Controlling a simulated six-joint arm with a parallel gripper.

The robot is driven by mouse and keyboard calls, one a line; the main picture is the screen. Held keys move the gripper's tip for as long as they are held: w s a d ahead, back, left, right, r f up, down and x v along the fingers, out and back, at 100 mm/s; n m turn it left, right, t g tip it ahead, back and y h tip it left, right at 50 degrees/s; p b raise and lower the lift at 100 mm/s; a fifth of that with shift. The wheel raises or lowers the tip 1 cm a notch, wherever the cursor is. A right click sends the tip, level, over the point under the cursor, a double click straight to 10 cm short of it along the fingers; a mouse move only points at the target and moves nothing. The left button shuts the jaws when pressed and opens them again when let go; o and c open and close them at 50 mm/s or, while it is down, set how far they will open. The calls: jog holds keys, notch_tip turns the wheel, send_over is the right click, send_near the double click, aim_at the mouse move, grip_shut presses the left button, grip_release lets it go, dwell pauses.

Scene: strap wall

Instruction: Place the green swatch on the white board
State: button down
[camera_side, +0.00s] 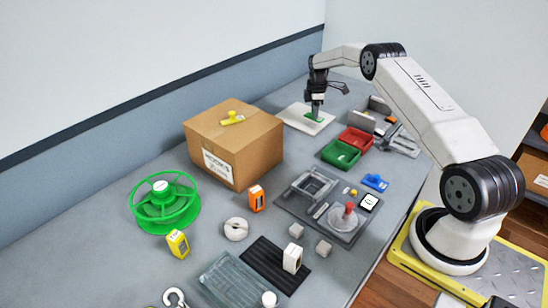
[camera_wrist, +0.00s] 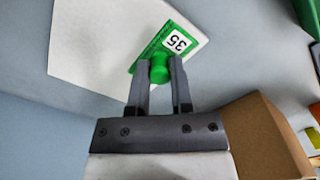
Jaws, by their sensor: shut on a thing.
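The green swatch (camera_wrist: 181,35) is a flat green piece with a white label reading 35 and a round green knob. In the wrist view my gripper (camera_wrist: 160,70) is shut on the knob. The white board (camera_wrist: 90,50) lies right under or just below the swatch; I cannot tell whether they touch. In the side view the white board (camera_side: 296,118) lies flat at the far end of the bench. There my gripper (camera_side: 315,104) points down over its right part, with the green swatch (camera_side: 313,117) beneath the fingers.
A cardboard box (camera_side: 235,145) with a yellow item (camera_side: 232,118) on top stands left of the board, nearer the camera. Red (camera_side: 356,138) and green (camera_side: 341,154) bins stand to the right. A green reel (camera_side: 165,202) sits at the left.

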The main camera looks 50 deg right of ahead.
jog(key=shift+f, duration=1.55)
jog(key=shift+f, duration=0.1)
jog(key=c, duration=0.5)
grip_release()
notch_tip(320, 180, up, 12)
jog(key=shift+r, duration=0.15)
jog(key=shift+a, duration=0.1)
